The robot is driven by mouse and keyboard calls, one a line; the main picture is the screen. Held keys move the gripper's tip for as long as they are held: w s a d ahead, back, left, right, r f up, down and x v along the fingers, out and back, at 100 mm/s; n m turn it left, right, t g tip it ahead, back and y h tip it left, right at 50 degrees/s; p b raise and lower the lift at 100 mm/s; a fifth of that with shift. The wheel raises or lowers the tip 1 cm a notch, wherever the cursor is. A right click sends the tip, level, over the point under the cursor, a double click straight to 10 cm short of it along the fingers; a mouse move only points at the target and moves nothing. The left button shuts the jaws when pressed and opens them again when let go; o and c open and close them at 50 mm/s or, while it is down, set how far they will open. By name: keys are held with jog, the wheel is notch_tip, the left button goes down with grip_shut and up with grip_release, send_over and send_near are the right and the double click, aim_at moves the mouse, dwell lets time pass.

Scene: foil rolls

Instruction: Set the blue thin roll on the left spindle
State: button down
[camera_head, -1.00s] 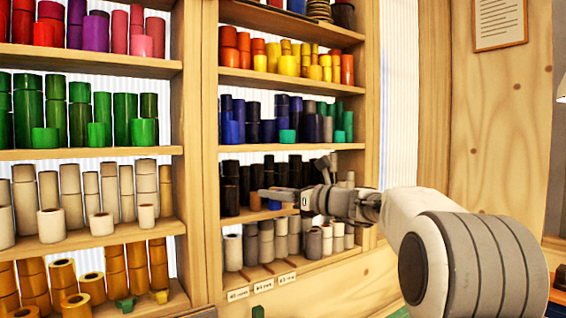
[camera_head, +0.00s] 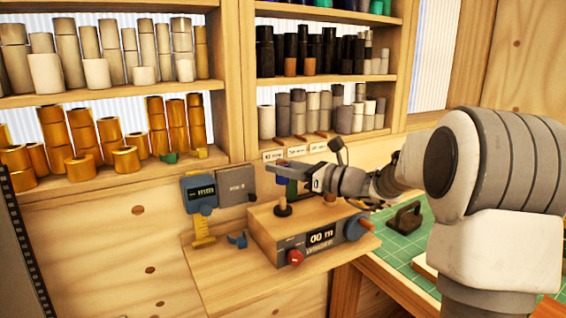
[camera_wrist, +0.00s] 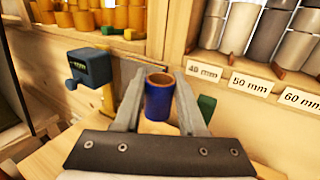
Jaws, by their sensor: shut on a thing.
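The blue thin roll (camera_wrist: 158,98) has a brown core and stands upright between the two fingers of my gripper (camera_wrist: 159,92) in the wrist view. My gripper is shut on it. In the head view my gripper (camera_head: 277,174) is above the left side of the rewinder machine, and a little of the blue roll (camera_head: 281,181) shows under the fingers. The left spindle (camera_head: 283,207) stands on the machine just below the roll. The roll appears to be above it; the exact gap and alignment are hard to tell.
The rewinder machine (camera_head: 318,240) has a display, a red knob (camera_head: 295,257) and a handle at right. A blue gauge (camera_head: 199,193) stands left of it. Shelves of rolls rise behind, with size labels (camera_head: 297,151). A green mat (camera_head: 415,240) lies at right.

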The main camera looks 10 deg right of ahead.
aim_at(282, 198)
jog(key=shift+f+b, duration=2.45)
jog(key=shift+f, duration=0.95)
jog(key=shift+c, duration=2)
grip_release()
jog(key=p+v, duration=0.1)
jog(key=v, duration=1.6)
jog(key=shift+d, duration=0.25)
jog(key=shift+s+r, duration=0.15)
